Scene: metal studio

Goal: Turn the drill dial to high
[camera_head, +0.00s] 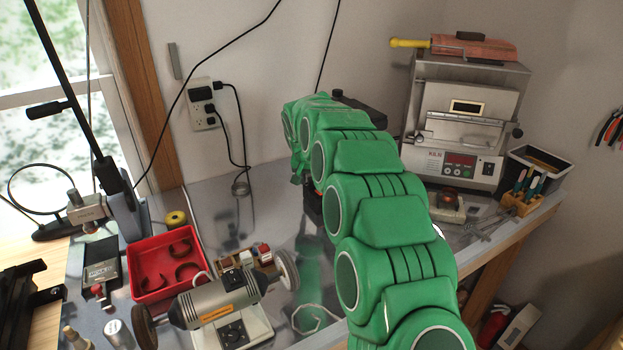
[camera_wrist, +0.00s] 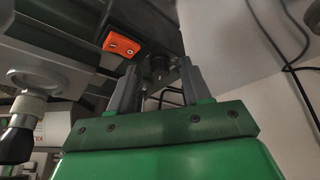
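My green arm reaches away from me across the workbench in the head view and hides most of what lies behind it. A dark machine part (camera_head: 362,108), perhaps the drill, shows just past the arm's far end. In the wrist view my gripper (camera_wrist: 157,75) has its two grey fingers apart. A small dark knob-like part (camera_wrist: 160,67), possibly the drill dial, shows between the fingertips. I cannot tell whether the fingers touch it. Its setting cannot be read. A dark machine body with an orange block (camera_wrist: 121,42) is left of the fingers.
A bench grinder (camera_head: 215,300) and a red tray (camera_head: 165,262) stand on the bench at left. A kiln (camera_head: 462,125) and a tool holder (camera_head: 522,204) stand at right. In the wrist view, a metal-and-black handle (camera_wrist: 28,105) is at left and black cables (camera_wrist: 290,70) hang at right.

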